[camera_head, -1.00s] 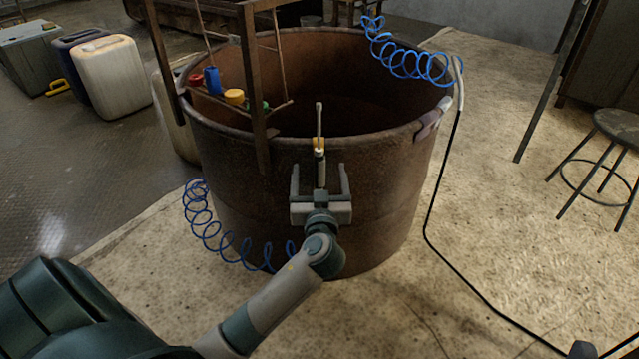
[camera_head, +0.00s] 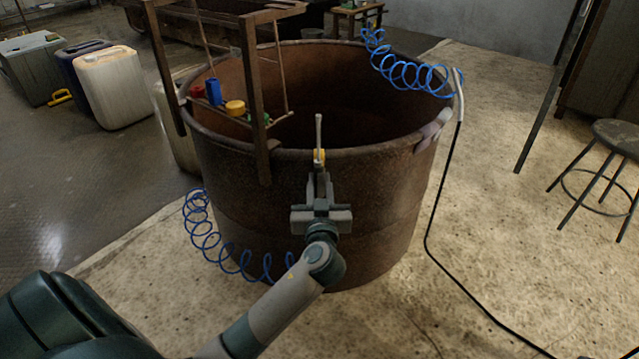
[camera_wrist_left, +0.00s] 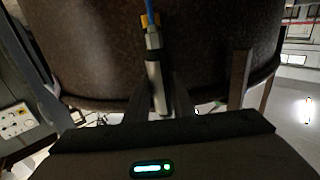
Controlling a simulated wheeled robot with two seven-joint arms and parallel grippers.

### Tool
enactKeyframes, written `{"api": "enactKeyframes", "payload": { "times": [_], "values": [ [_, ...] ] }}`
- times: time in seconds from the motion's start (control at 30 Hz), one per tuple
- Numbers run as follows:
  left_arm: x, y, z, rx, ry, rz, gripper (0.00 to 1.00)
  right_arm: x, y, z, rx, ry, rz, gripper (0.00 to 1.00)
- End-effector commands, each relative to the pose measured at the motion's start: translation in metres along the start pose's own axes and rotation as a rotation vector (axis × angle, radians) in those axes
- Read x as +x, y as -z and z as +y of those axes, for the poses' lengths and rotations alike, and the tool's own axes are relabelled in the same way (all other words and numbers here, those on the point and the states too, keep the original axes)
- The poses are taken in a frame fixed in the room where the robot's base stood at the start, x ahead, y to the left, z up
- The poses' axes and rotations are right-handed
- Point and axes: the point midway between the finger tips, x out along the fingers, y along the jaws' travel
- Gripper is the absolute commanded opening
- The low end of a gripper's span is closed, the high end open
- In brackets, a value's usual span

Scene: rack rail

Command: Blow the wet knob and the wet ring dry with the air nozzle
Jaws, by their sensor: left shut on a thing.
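My left gripper (camera_head: 319,182) is shut on the air nozzle (camera_head: 319,135), a thin upright tool with a pale tip and yellow collar, in front of the drum's near wall. In the left wrist view the nozzle's metal body (camera_wrist_left: 156,78) sits between the fingers, with yellow and blue parts at its top. On the hanging rack's low shelf are a red piece (camera_head: 197,91), a blue cylinder (camera_head: 213,91), a yellow piece (camera_head: 235,107) and a small green piece (camera_head: 258,118). I cannot tell which are the knob and ring, or see wetness. My right gripper is out of view.
The rusty drum (camera_head: 225,150) carries the brown rack frame (camera_head: 258,105) at its left rim. A blue coiled hose (camera_head: 200,235) hangs at its front left; another coil (camera_head: 405,72) hangs at the right rim near a black cable (camera_head: 437,195). A stool (camera_head: 620,135) stands right.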

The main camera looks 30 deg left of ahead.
Motion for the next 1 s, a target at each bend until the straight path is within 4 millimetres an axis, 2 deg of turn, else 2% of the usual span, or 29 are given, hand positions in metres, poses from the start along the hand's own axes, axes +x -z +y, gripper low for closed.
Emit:
{"api": "enactKeyframes", "payload": {
  "times": [0.37, 1.0],
  "values": [
    [0.0, 0.003, 0.0, -0.001, -0.001, 0.0, 0.11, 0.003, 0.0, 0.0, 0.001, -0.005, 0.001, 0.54],
    [0.0, 0.035, 0.0, -0.001, 0.0, 0.001, 0.11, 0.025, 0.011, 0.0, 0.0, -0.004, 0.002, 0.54]
  ]
}}
